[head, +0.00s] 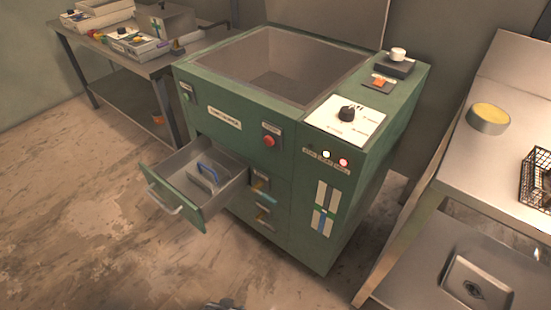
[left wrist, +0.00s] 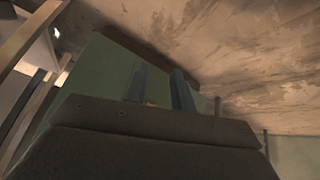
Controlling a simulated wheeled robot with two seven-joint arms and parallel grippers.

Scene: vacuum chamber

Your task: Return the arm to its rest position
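Only a small dark tip of my left gripper (head: 225,305) shows at the bottom edge of the head view. It is over the floor in front of the green machine (head: 285,195), apart from it and below the pulled-out drawer. In the left wrist view the two fingers of my left gripper (left wrist: 161,88) stand apart with nothing seen between them. A green surface and the brown floor show beyond them. My right gripper is in neither view.
The machine's drawer (head: 180,207) stands open with a blue-handled thing (head: 208,172) inside. A metal table (head: 478,142) with a yellow-topped round tin (head: 489,118) and a wire basket stands at right. Another bench (head: 150,65) stands at left. The floor (head: 70,200) at left front is clear.

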